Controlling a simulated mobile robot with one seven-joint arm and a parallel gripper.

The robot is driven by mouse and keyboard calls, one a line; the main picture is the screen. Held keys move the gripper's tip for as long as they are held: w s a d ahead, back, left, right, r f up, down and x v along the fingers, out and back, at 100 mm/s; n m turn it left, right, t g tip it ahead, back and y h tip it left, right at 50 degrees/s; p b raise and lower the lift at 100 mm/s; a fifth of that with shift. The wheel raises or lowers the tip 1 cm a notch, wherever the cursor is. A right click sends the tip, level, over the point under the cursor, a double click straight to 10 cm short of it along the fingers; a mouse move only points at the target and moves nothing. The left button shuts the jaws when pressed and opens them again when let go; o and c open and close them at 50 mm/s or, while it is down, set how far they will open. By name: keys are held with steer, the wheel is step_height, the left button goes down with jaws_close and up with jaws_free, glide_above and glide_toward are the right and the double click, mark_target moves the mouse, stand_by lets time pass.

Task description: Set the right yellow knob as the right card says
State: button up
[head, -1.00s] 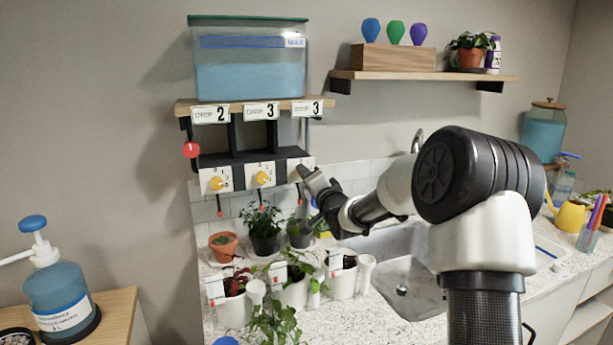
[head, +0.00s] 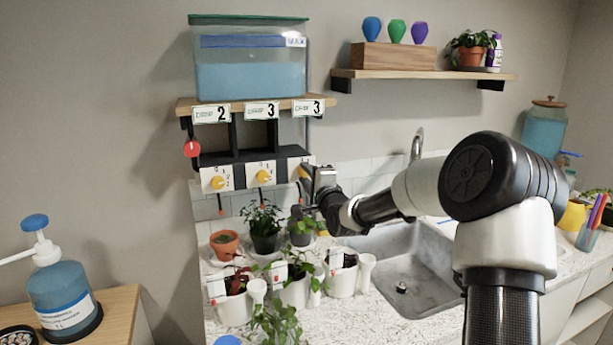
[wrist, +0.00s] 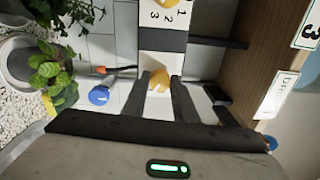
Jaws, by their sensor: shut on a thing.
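The right yellow knob (wrist: 160,79) sits between the two fingers of my gripper (wrist: 161,86) in the wrist view, and the fingers are shut on it. In the head view my gripper (head: 309,178) is at the right end of the valve panel and hides most of this knob. Its scale and pointing direction are hidden. The right card (head: 314,107) on the shelf edge reads 3. The middle yellow knob (head: 264,176) and left yellow knob (head: 217,182) stand free on their white plates. The middle card (head: 262,110) reads 3 and the left card (head: 211,113) reads 2.
A water tank (head: 250,75) stands on the shelf above the panel. Several potted plants, including a white pot (head: 341,283), stand on the counter below. The sink (head: 405,270) lies to the right.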

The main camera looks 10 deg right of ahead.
stand_by(0.3)
steer(key=o, duration=1.1)
steer(key=shift+c, duration=0.2)
steer(key=shift+s, duration=0.1)
steer(key=s+d+p, duration=0.1)
steer(key=s+d, duration=0.2)
steer(key=s, duration=1.4)
steer(key=shift+f, duration=0.25)
